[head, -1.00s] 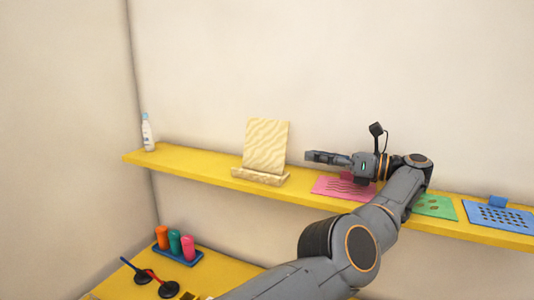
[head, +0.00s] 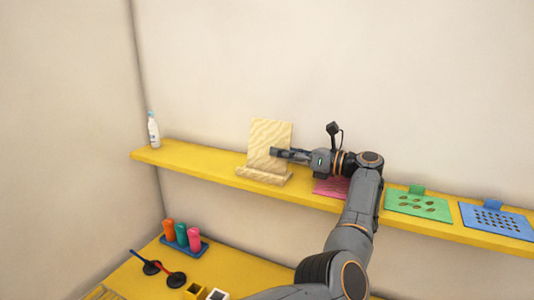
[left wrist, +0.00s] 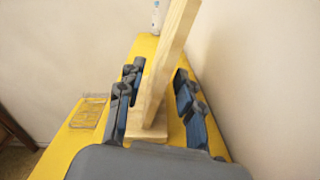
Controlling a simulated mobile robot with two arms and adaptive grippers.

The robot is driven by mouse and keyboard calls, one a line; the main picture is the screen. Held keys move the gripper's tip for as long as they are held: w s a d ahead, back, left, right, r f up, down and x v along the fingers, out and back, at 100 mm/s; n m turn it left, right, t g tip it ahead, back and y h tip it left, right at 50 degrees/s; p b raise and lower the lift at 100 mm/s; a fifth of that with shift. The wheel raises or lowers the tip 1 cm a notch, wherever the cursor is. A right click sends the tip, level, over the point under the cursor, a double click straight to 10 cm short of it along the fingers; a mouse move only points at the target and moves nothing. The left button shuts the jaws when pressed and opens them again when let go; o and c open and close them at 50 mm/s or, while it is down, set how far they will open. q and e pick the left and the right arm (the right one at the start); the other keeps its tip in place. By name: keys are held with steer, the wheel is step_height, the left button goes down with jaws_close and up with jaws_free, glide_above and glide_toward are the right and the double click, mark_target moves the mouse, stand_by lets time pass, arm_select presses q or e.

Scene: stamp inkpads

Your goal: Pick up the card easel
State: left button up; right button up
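The card easel (head: 268,137) is a pale wooden, wavy-grained upright panel with a low ledge at its foot. It stands on the yellow shelf, leaning back slightly. My left gripper (head: 276,153) is at the easel's right edge, level with its lower half. In the left wrist view the easel (left wrist: 168,68) stands edge-on between the two open fingers of the gripper (left wrist: 158,92). Gaps show on both sides, the smaller one at the left finger. My right gripper is not in view.
The yellow shelf (head: 205,161) bears a white bottle (head: 153,130) at its left end. Right of the easel are pink (head: 330,187), green (head: 417,203) and blue (head: 496,219) stencil sheets. On the lower yellow surface are a blue rack (head: 185,245) with coloured pegs and black stampers (head: 176,279).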

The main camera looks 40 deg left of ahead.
mark_target(265, 150)
arm_select(q)
steer(key=p+x, duration=0.1)
steer(key=x, duration=0.3)
steer(key=shift+p, duration=0.3)
steer(key=shift+d, duration=0.15)
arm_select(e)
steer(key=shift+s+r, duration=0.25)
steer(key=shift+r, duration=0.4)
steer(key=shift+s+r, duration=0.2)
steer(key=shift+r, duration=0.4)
arm_select(q)
jaws_close()
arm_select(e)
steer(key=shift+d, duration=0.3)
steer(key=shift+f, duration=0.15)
